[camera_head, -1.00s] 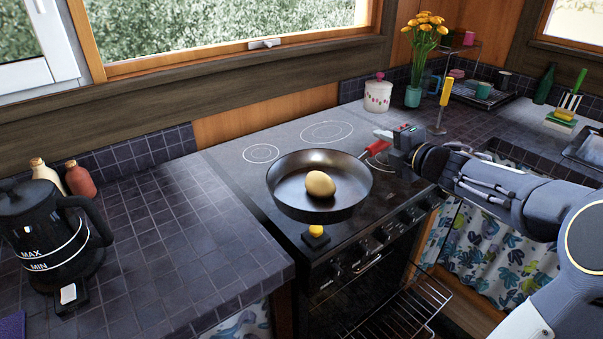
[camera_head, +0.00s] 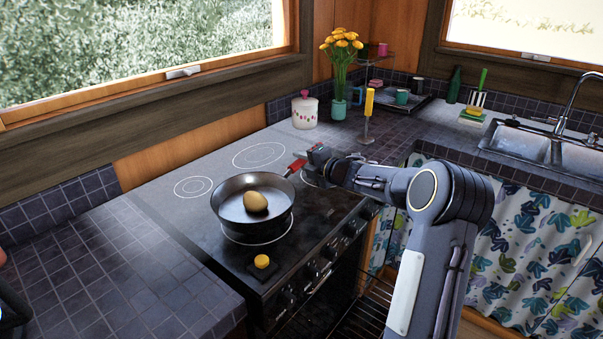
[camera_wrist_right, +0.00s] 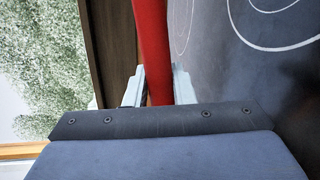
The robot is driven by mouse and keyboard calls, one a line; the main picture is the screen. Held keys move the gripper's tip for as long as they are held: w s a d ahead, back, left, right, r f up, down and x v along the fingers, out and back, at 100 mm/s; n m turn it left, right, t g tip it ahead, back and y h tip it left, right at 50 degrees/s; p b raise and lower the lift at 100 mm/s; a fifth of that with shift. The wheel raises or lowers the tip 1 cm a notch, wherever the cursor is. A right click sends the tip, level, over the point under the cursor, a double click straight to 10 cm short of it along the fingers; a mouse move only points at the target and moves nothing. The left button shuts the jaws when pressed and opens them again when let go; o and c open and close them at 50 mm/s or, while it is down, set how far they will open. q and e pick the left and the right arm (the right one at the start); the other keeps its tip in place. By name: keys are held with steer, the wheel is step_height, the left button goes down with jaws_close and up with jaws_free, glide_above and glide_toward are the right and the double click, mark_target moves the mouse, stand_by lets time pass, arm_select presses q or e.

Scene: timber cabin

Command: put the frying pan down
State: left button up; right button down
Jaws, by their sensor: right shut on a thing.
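The dark frying pan (camera_head: 232,218) is over the front left ring of the black stove top (camera_head: 175,215). It is level, and a brown egg-shaped thing (camera_head: 256,202) lies in it. Part of the white ring shows below the pan; I cannot tell whether the pan touches the stove top. My right gripper (camera_head: 308,160) is shut on the pan's red handle (camera_head: 297,165). In the right wrist view the red handle (camera_wrist_right: 152,45) runs between the two fingers (camera_wrist_right: 158,88). My left gripper is not in view.
A black block with a yellow knob (camera_head: 262,261) sits at the stove's front edge. A white pot (camera_head: 304,112), a teal vase with flowers (camera_head: 339,108) and a yellow-handled utensil (camera_head: 368,112) stand behind the gripper.

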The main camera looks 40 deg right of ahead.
steer(key=shift+w+d+f, duration=0.3)
steer(key=shift+w+f, duration=0.3)
steer(key=shift+f, duration=0.1)
steer(key=shift+f+b, duration=0.3)
steer(key=shift+f, duration=1.25)
steer(key=c, duration=1.2)
jaws_free()
steer(key=shift+f, duration=0.1)
steer(key=shift+c, duration=0.2)
